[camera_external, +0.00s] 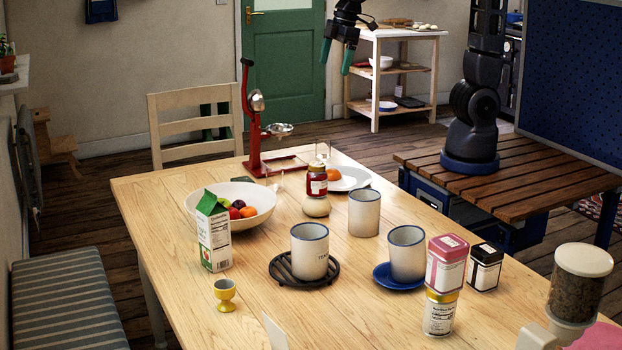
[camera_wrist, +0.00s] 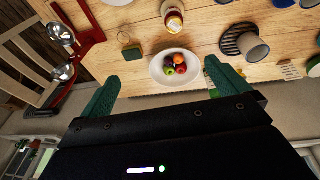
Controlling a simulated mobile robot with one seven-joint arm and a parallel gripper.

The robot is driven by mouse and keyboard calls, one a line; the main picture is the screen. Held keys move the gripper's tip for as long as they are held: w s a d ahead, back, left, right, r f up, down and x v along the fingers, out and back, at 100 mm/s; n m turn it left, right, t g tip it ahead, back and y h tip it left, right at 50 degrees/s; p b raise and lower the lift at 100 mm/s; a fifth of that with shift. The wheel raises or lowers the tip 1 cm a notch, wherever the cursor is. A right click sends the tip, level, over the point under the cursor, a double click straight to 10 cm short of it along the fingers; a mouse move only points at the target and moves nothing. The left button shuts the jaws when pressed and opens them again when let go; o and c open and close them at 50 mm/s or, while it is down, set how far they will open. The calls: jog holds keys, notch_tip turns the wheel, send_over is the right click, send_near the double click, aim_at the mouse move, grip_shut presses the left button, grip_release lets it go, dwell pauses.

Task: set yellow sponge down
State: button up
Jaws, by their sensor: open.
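The sponge (camera_wrist: 132,54) lies on the wooden table, with a dark green top and a yellowish edge in the wrist view. In the external view it is a small dark green patch (camera_external: 273,181) between the fruit bowl and the red press, partly hidden. My gripper (camera_external: 337,54) is raised well above the table's far side, with its two green fingers apart and nothing between them. In the wrist view my open gripper (camera_wrist: 161,68) shows its fingers on either side of the bowl, apart from the sponge.
A white fruit bowl (camera_external: 265,196) stands beside the sponge. A red press (camera_external: 253,125) stands tall behind it. A red jar (camera_external: 317,180), a white plate (camera_external: 353,177) and a juice carton (camera_external: 213,234) are nearby. Bare wood (camera_external: 155,199) lies left of the bowl.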

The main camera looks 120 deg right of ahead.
jog(key=s+a+r+t, duration=0.1)
jog(key=s+a, duration=0.3)
jog(key=s, duration=0.7)
jog(key=s+a+r+t+y, duration=0.1)
jog(key=s+a, duration=0.3)
jog(key=s, duration=0.7)
jog(key=shift+s+r, duration=0.15)
jog(key=shift+s, duration=0.1)
